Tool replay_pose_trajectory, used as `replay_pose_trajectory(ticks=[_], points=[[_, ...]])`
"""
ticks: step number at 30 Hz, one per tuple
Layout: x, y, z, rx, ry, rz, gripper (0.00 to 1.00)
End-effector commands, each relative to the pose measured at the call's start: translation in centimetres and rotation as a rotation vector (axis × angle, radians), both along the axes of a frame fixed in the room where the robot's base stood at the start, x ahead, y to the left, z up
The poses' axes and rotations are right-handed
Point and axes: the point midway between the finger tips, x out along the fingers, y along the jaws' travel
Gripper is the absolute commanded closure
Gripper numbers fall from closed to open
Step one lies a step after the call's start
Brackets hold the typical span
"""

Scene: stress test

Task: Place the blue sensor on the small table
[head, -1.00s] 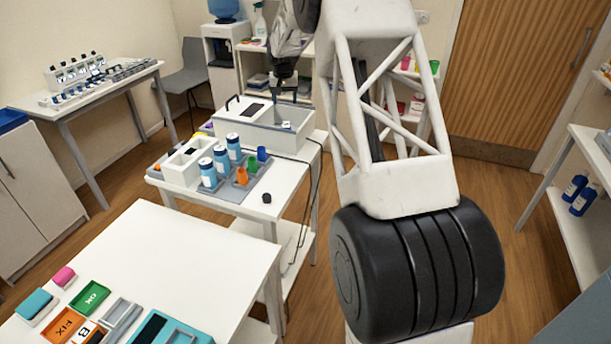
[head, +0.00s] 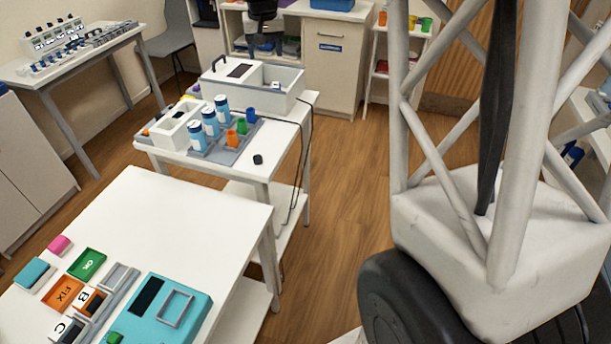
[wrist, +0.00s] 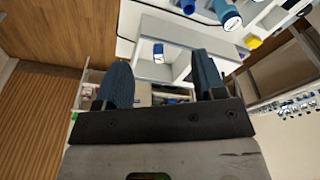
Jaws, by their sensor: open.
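A small white and blue piece (head: 276,86), possibly the blue sensor, sits inside the open compartment of a white box (head: 292,97). It also shows in the wrist view (wrist: 158,53), between and beyond my fingers. The box stands on a small white table (head: 285,150) that also holds several bottles. My gripper (head: 263,46) is above and behind the box in the head view. In the wrist view my gripper (wrist: 163,78) has its two blue-grey fingers apart with nothing between them.
Blue-and-white bottles (head: 211,122), an orange cup (head: 232,138) and a black knob (head: 258,159) share that table. A nearer white table (head: 170,220) holds coloured blocks and a teal device (head: 190,318). Dark cables hang at the small table's right. Floor right of it is clear.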

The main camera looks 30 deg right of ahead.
Motion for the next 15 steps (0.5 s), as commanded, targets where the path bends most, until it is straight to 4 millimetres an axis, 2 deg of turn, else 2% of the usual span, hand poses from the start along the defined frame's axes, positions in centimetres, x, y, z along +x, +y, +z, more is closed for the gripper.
replay_pose_trajectory(ticks=[1,6,15], points=[[-1.6,0.6,0.6,0.000,-0.004,0.008,0.37],[-6.6,2.2,1.9,-0.003,-0.013,0.036,0.37],[-15.7,4.8,2.8,-0.007,-0.027,0.084,0.37]])
